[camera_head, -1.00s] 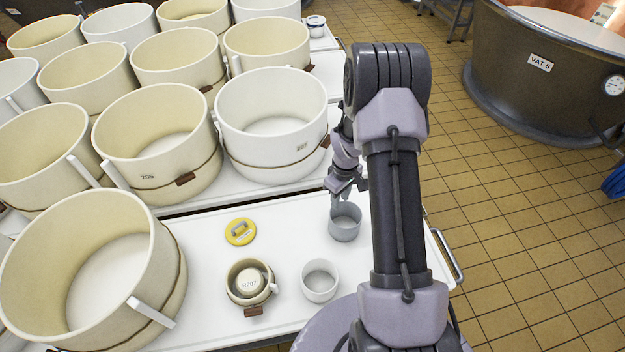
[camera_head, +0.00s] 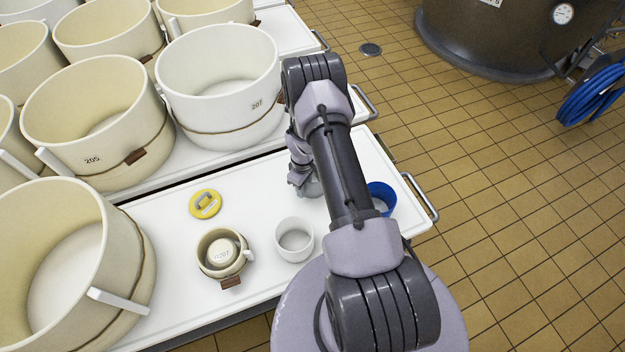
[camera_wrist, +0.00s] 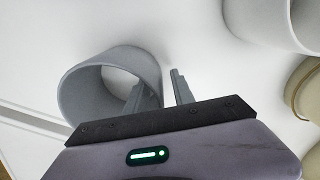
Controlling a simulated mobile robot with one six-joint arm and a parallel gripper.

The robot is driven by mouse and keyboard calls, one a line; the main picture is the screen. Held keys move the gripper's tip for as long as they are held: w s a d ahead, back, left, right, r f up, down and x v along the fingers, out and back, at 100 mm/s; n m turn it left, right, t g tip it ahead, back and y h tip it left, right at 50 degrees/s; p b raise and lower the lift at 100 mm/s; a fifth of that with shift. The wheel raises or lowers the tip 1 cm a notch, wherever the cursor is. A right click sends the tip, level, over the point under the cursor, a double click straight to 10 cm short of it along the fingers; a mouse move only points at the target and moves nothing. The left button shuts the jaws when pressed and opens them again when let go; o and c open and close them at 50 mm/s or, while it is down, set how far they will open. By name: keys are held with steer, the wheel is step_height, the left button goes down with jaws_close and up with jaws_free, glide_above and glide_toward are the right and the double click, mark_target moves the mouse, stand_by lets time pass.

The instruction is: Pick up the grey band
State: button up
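The grey band (camera_wrist: 82,98) is an open ring on the white table, at the left in the wrist view. My gripper (camera_wrist: 158,88) is open there, its two fingers apart. One finger overlaps the ring's opening and the other is outside, so the near wall appears to lie between them. Contact cannot be told. In the head view my gripper (camera_head: 307,186) is low over the table behind my arm, and the band is mostly hidden there.
A white cup-like ring (camera_head: 294,240) stands left of my arm. A small cream mould (camera_head: 222,252) and a yellow disc (camera_head: 206,204) are further left. A blue ring (camera_head: 382,197) is partly hidden behind my arm. Large cream moulds (camera_head: 95,120) crowd the left. Tiled floor is open at right.

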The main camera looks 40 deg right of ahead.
steer(key=shift+r, duration=0.1)
steer(key=shift+c, duration=0.2)
jaws_close()
stand_by(1.1)
